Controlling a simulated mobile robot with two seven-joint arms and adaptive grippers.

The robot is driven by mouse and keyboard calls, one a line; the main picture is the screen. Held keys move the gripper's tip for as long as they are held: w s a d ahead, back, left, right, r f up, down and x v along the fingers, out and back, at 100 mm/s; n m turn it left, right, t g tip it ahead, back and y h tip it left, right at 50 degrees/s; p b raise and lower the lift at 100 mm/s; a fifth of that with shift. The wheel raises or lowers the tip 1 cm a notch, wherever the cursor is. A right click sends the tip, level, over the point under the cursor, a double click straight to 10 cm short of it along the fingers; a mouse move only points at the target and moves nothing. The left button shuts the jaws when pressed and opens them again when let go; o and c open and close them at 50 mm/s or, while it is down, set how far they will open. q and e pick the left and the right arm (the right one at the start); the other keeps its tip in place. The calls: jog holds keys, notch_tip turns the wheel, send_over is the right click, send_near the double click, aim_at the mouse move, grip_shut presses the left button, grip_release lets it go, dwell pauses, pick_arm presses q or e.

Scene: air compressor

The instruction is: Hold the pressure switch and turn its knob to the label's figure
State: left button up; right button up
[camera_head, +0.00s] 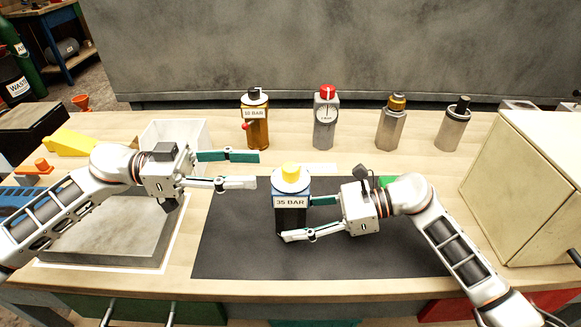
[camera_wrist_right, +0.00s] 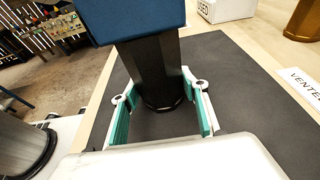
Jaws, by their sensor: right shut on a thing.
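The pressure switch (camera_head: 290,215) stands upright on the black mat (camera_head: 230,250), with a blue upper part, a dark lower body and a label reading 35 BAR (camera_head: 290,202). Its yellow knob (camera_head: 290,172) sits on a white dial on top. My right gripper (camera_head: 298,219) is shut on the dark lower body from the right. In the right wrist view the dark body (camera_wrist_right: 155,75) stands between the green-padded fingers. My left gripper (camera_head: 258,170) is open and empty, to the left of the knob and near its height. The knob's pointer and dial marks are too small to read.
An amber unit labelled 10 BAR (camera_head: 257,125), a grey unit with a red knob (camera_head: 326,120), and two metal cylinders (camera_head: 391,125) (camera_head: 454,125) stand behind the mat. A beige box (camera_head: 530,185) is at right. A white bin (camera_head: 175,132) stands behind my left gripper.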

aim_at(291, 166)
pick_arm(q)
jog(key=d, duration=0.8)
jog(key=shift+d, duration=0.4)
jog(key=shift+c, duration=0.3)
grip_shut()
